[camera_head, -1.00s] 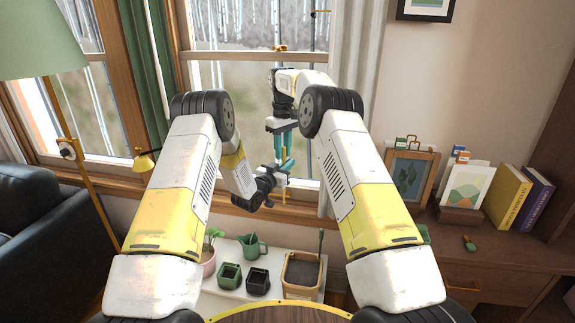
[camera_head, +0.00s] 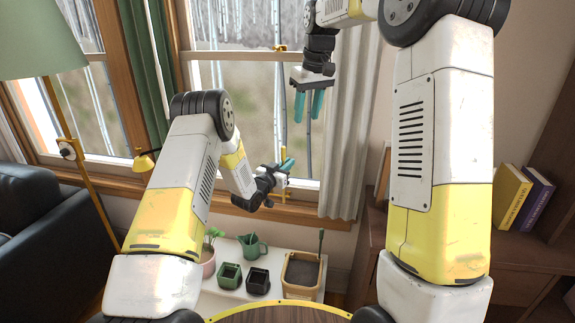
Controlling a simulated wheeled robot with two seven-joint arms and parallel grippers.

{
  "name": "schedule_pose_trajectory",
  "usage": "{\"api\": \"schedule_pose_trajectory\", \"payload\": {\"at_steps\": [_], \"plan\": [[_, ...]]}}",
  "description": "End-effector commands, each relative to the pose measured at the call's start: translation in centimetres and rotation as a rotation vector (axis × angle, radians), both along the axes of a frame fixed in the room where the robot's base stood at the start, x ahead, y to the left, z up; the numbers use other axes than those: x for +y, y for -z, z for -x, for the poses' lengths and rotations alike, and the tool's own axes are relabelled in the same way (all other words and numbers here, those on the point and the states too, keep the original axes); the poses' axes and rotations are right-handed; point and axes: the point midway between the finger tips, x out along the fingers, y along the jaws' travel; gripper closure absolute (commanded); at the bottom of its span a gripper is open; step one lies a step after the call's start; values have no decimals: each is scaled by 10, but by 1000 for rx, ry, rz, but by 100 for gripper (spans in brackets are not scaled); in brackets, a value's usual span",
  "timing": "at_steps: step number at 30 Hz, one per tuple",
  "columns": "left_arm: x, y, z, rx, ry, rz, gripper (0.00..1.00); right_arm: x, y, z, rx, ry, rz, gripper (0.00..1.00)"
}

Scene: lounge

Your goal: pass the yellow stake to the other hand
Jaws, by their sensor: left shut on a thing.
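My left gripper (camera_head: 285,168) is low in front of the window, its teal fingers pointing right and away. Much of the stake is small or hidden at the fingers. My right gripper (camera_head: 307,110) is higher up, pointing down, with its two teal fingers apart and nothing between them. It is clear of the stake and of my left gripper.
Below, a white stand (camera_head: 225,290) holds a pink plant pot (camera_head: 208,264), a green watering can (camera_head: 253,248), small green (camera_head: 230,276) and black (camera_head: 258,281) pots and a soil-filled planter (camera_head: 300,275). Books (camera_head: 507,193) stand on the right cabinet. A lamp (camera_head: 40,40) stands left.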

Motion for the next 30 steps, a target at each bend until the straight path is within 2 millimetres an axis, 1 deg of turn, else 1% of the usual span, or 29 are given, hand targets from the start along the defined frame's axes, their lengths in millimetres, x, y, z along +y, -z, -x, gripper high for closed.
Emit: {"api": "schedule_pose_trajectory", "payload": {"at_steps": [1, 3, 5, 6, 8, 9, 11, 12, 14, 15, 18, 21, 24, 27, 30], "plan": [[0, 0, 0, 0, 0, 0, 100, -8, -14, 22, -23, 24, -13, 60], [0, 0, 0, 0, 0, 0, 100, -17, -26, 50, -47, 59, -34, 60], [0, 0, 0, 0, 0, 0, 100, -24, -34, 75, -69, 90, -51, 60], [0, 0, 0, 0, 0, 0, 100, -28, -38, 92, -86, 110, -64, 60], [0, 0, 0, 0, 0, 0, 100, -34, -42, 119, -106, 140, -83, 60], [0, 0, 0, 0, 0, 0, 100, -37, -42, 136, -120, 161, -96, 60], [0, 0, 0, 0, 0, 0, 100, -43, -42, 163, -141, 191, -115, 60], [0, 0, 0, 0, 0, 0, 100, -46, -40, 180, -156, 212, -129, 60], [0, 0, 0, 0, 0, 0, 100, -49, -36, 206, -177, 244, -150, 60], [0, 0, 0, 0, 0, 0, 100, -51, -31, 223, -190, 265, -164, 60], [0, 0, 0, 0, 0, 0, 100, -55, -18, 260, -220, 310, -196, 60], [0, 0, 0, 0, 0, 0, 100, -56, -3, 288, -243, 347, -224, 60], [0, 0, 0, 0, 0, 0, 100, -56, 9, 307, -259, 374, -243, 60], [0, 0, 0, 0, 0, 0, 100, -56, 17, 317, -269, 389, -254, 60], [0, 0, 0, 0, 0, 0, 100, -56, 21, 321, -271, 396, -259, 60]]}}
